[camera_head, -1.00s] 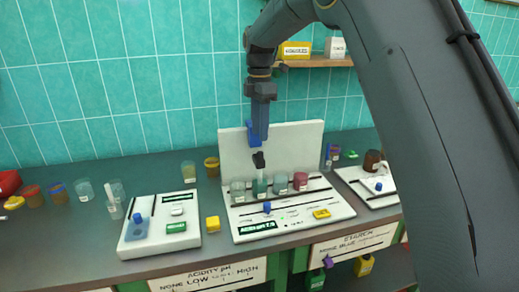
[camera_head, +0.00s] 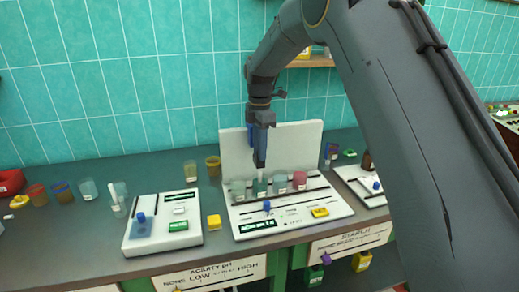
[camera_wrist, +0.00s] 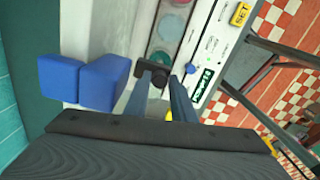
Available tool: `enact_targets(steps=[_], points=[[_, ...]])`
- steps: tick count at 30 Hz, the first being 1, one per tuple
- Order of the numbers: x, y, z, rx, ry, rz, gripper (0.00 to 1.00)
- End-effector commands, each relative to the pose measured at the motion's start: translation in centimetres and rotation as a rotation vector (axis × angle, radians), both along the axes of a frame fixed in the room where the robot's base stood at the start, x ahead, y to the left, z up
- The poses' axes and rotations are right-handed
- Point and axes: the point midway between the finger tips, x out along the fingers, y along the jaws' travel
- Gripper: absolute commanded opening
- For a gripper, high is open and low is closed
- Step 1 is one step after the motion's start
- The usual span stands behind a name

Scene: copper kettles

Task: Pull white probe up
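A thin white probe (camera_head: 261,174) stands upright at the dark-green jar (camera_head: 261,188) on the middle white device (camera_head: 290,218). Its dark cap (camera_wrist: 158,77) shows between my fingertips in the wrist view; in the head view my gripper covers it. My gripper (camera_head: 259,163) points straight down over the probe. In the wrist view my gripper (camera_wrist: 161,82) looks open, with its fingers on either side of the cap and a slight gap on the right. The probe's lower end is hidden in the jar.
A blue block (camera_wrist: 105,80) on the back panel (camera_head: 300,143) is close beside my gripper. A pinkish-red jar (camera_head: 299,180) stands in the same row. Left are a second white device (camera_head: 185,232), a yellow block (camera_head: 214,222) and a glass with white sticks (camera_head: 117,197).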

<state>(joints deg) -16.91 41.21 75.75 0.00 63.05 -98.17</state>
Motion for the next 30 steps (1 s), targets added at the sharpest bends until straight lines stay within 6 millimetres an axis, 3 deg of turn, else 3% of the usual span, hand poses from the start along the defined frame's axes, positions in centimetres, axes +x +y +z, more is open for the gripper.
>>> enact_targets(steps=[1, 4, 11, 21, 30], points=[[0.0, 0.0, 0.0, 0.0, 0.0, 0.0, 0.14], [0.0, 0.0, 0.0, 0.0, 0.0, 0.0, 0.0], [0.0, 0.0, 0.6, 0.0, 0.0, 0.0, 0.0], [0.0, 0.0, 6.9, 0.0, -0.001, 0.0, 0.0], [0.0, 0.0, 7.3, 0.0, 0.001, 0.0, 0.0]])
